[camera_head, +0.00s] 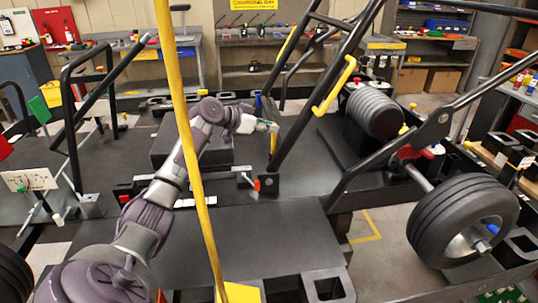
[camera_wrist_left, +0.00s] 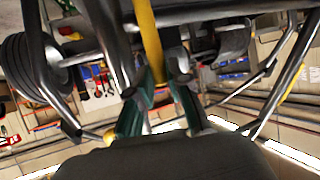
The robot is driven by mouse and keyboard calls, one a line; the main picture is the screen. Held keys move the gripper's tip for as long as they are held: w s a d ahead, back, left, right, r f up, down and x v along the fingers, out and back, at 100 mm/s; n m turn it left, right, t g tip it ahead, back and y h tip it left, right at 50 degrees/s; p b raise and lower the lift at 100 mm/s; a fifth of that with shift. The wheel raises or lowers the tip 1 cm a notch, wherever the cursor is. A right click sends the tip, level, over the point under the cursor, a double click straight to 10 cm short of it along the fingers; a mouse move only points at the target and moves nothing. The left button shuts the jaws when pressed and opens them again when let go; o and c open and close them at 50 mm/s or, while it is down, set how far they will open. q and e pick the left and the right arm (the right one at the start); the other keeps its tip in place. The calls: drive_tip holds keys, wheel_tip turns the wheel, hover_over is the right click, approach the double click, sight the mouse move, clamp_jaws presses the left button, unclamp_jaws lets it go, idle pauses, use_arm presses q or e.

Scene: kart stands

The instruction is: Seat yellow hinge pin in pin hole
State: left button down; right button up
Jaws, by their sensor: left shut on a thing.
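The yellow hinge pin (camera_head: 274,143) is a small upright yellow rod beside the black slanted frame tube in the head view. My left gripper (camera_head: 271,127) is shut on it. In the left wrist view, the green-tipped fingers of my left gripper (camera_wrist_left: 158,92) close on both sides of the yellow pin (camera_wrist_left: 148,38), which points away from the palm. I cannot make out the pin hole for certain. My right gripper is not in view.
A tall yellow pole (camera_head: 185,125) crosses the head view in front of my left arm. Black frame tubes (camera_head: 330,75) rise close to the gripper. A black wheel (camera_head: 462,220) stands at right. The dark deck (camera_head: 240,235) in front is mostly bare.

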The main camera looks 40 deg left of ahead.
sight(272, 142)
use_arm(q)
wheel_tip(272, 142, down, 5)
drive_tip(key=b, duration=0.3)
drive_tip(key=shift+s+f, duration=0.15)
drive_tip(key=c, duration=1.4)
unclamp_jaws()
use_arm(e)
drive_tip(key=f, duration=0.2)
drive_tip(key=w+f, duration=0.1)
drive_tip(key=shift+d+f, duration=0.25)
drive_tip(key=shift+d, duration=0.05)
